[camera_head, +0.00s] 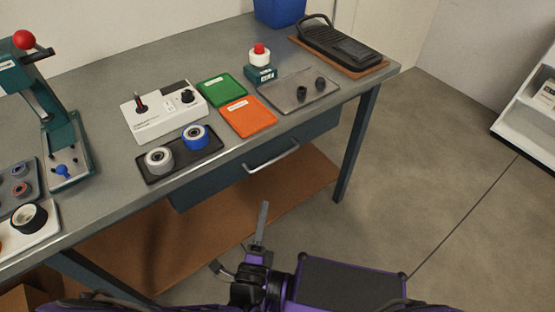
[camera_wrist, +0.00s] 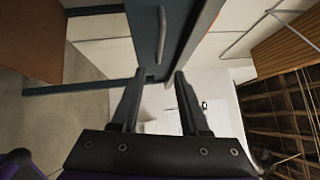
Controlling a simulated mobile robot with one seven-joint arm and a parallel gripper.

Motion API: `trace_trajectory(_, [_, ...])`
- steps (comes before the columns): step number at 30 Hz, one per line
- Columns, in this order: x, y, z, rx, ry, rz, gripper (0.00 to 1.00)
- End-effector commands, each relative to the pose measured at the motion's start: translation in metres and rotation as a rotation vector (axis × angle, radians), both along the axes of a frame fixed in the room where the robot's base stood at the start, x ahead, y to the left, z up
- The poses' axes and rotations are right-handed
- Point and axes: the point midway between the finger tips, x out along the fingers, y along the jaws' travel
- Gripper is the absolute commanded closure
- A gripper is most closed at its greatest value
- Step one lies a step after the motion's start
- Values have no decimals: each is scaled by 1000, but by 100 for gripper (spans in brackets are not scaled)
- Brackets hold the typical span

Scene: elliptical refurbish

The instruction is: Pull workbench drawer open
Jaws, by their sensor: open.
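The grey-topped workbench (camera_head: 100,100) has a blue-grey drawer (camera_head: 215,187) under its front edge. The drawer front sits in line under the bench top and looks closed. A pale bar handle (camera_head: 272,160) runs along the drawer front. My gripper (camera_head: 240,235) is below and in front of the handle, apart from it, with its fingers spread and nothing between them. In the wrist view the drawer front (camera_wrist: 145,25) and the upright-looking handle (camera_wrist: 162,35) lie beyond my open gripper (camera_wrist: 159,76), roughly in line with the gap between the fingers.
On the bench are a green tray (camera_head: 221,92), an orange tray (camera_head: 247,117), a white control box (camera_head: 165,112), a dark tray with two rolls (camera_head: 181,155) and a teal press (camera_head: 62,140). A brown lower shelf (camera_head: 290,190) and a bench leg (camera_head: 356,145) are nearby. Floor to the right is clear.

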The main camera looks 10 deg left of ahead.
Motion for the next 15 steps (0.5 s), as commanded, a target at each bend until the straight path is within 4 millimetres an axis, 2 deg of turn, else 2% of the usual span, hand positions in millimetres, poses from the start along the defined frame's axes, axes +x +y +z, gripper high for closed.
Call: trace_trajectory(15, [110, 6, 15, 5, -3, -7, 55])
